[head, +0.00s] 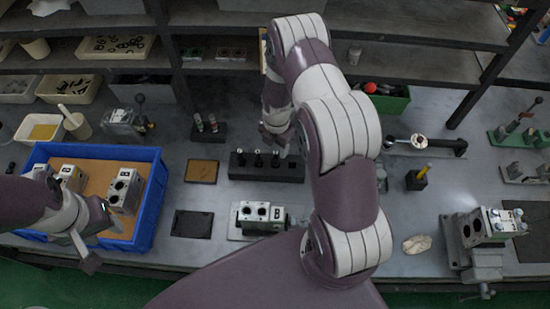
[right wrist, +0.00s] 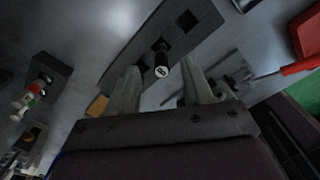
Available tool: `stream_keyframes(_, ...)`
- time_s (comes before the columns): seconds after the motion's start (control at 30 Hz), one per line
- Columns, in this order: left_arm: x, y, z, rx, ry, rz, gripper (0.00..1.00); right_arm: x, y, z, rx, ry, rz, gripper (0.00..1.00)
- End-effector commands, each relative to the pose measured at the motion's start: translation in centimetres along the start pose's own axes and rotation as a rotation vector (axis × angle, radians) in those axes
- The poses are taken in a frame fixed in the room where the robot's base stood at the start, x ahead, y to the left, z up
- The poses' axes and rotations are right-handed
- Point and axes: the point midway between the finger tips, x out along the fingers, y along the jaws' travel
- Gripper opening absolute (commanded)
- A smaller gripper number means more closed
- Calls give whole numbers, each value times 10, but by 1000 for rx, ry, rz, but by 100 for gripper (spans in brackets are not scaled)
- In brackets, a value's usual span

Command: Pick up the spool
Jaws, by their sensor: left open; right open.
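My right gripper (head: 276,146) is open over the rack. Its two fingers (right wrist: 164,92) lie to either side of that spool in the wrist view; contact cannot be told. My left gripper (head: 103,245) is open and empty over the front of the blue bin (head: 151,214).
The blue bin holds several valve blocks. A valve block marked B (head: 262,213) sits in front of the rack. A black mat (head: 192,224) and a brown pad (head: 201,171) lie left of it. A vise with a block (head: 480,232) stands at right, beside a pale rag (head: 416,243).

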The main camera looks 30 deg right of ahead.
Motion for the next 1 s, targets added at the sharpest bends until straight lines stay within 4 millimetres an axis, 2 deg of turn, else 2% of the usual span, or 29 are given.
stream_keyframes(0.2,-25,0,-3,0,0,0,46,28,0,-6,1,2,-3,51)
stream_keyframes(0.3,-27,0,-3,0,0,0,46,47,1,-5,2,1,-1,51)
stream_keyframes(0.4,-27,0,-3,0,0,0,46,55,1,-5,2,0,0,51)
stream_keyframes(0.57,-26,0,-3,0,0,0,46,56,2,-5,2,0,1,51)
stream_keyframes(0.6,-26,0,-3,0,0,0,46,56,2,-5,2,0,1,44)
stream_keyframes(0.73,-26,0,-3,0,0,0,46,56,2,-5,2,0,1,2)
stream_keyframes(1.0,-26,0,-3,0,0,0,46,55,2,-5,2,-1,1,0)
